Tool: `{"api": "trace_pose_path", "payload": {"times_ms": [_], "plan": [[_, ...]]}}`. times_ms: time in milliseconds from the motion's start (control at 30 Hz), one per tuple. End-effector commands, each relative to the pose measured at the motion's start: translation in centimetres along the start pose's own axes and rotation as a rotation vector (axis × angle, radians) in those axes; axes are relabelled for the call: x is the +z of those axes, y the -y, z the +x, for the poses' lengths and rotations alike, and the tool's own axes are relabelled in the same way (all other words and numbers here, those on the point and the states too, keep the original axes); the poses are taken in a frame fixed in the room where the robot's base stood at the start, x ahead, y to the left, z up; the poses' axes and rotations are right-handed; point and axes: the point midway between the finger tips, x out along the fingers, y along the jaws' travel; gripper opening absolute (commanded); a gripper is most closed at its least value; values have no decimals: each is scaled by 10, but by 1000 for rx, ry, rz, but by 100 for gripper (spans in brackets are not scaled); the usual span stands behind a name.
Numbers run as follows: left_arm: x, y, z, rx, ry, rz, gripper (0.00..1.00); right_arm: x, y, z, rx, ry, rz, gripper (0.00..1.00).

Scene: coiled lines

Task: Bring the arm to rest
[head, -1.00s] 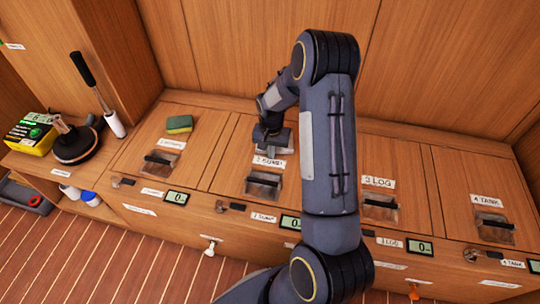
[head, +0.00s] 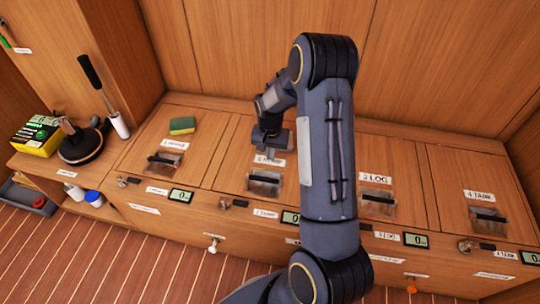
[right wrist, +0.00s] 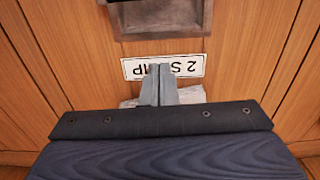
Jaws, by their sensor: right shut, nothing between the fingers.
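My right arm (head: 328,150) reaches up through the middle of the head view and bends back down to the left. Its gripper (head: 270,153) is over the second locker lid, just behind the recessed handle (head: 264,181). In the right wrist view the gripper (right wrist: 159,70) has its two grey fingers together with nothing between them. They cover part of the white "2 SUMP" label (right wrist: 188,67). Whether the fingertips touch the lid is unclear. My left gripper is not in view.
Lids marked 3 LOG (head: 376,179) and 4 TANK (head: 480,196) lie to the right. A green and yellow sponge (head: 182,125) lies on the first lid. A black round tool (head: 82,146), a boxed item (head: 38,136) and a roller (head: 120,125) stand at left. A wooden wall rises behind.

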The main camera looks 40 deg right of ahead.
Motion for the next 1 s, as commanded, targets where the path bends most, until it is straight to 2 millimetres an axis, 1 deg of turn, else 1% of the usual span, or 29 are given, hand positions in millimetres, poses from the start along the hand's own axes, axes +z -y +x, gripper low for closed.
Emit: {"api": "trace_pose_path", "payload": {"times_ms": [33, 200, 333, 467, 733, 800, 867, 967, 1000], "plan": [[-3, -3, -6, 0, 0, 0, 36, 0, 1, -14, -2, -3, -1, 0], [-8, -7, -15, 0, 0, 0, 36, 0, 1, -44, -2, -2, -1, 0], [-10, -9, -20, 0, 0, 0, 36, 0, 1, -62, -1, -1, -1, 0], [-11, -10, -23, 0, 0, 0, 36, 0, 1, -72, -1, -1, -1, 0], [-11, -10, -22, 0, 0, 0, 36, 1, 0, -74, -1, 0, -2, 0], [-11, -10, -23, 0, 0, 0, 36, 3, 1, -80, -12, -2, -7, 0], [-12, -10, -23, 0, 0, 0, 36, 9, 1, -92, -34, -4, -19, 0], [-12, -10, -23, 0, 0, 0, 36, 30, 3, -126, -102, -14, -66, 0], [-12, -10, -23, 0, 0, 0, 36, 43, 3, -143, -138, -21, -95, 0]]}}
